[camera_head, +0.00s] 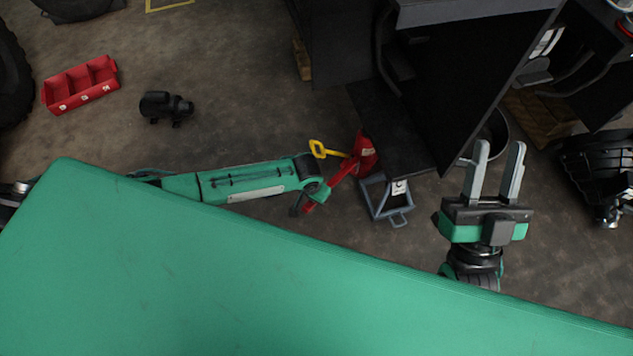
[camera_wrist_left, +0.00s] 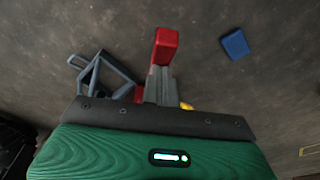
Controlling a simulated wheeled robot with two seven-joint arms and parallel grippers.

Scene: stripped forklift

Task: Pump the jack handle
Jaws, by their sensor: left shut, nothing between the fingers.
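A red jack (camera_head: 367,153) with a yellow loop-ended part (camera_head: 320,150) sits on the floor beside a grey metal frame (camera_head: 385,205). Its red handle (camera_head: 342,178) slants down and left toward my left gripper. In the left wrist view, the handle's red end (camera_wrist_left: 166,45) shows at the tips of my left gripper (camera_wrist_left: 159,72). The fingers are shut with nothing between them; whether they touch the handle I cannot tell. In the head view, the left fingers are hardly visible. My right gripper (camera_head: 495,165) is open and empty, pointing up in the picture, right of the jack.
The dark forklift body (camera_head: 450,75) stands just behind the jack. A red bin (camera_head: 80,84) and a small black device (camera_head: 166,107) lie on the floor at left. A blue block (camera_wrist_left: 235,44) lies on the floor in the left wrist view. A green surface (camera_head: 200,275) fills the foreground.

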